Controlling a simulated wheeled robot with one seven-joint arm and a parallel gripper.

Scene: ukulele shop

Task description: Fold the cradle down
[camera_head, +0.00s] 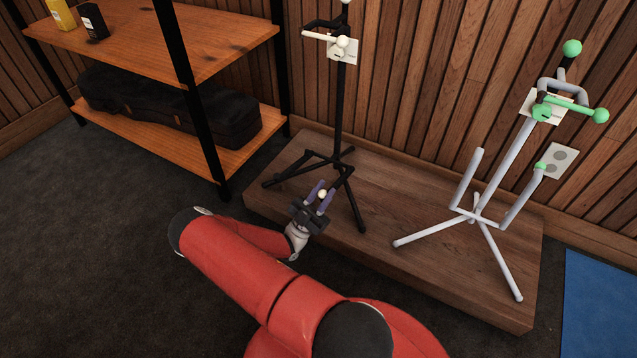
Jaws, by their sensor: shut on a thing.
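A black stand (340,115) stands upright on the wooden platform, with pale ball tips on its upper yoke. Its lower part, where the cradle and legs (349,192) branch out, is dark and hard to tell apart. My gripper (322,194) is low at the front of this stand, its two purple fingers shut on a pale ball tip (322,194), which appears to be the end of the cradle. My wrist hides part of the platform there. A grey stand (500,175) with green ball tips stands to the right, its two cradle arms pointing up.
The wooden platform (430,190) carries both stands. Carpet at the left is clear.

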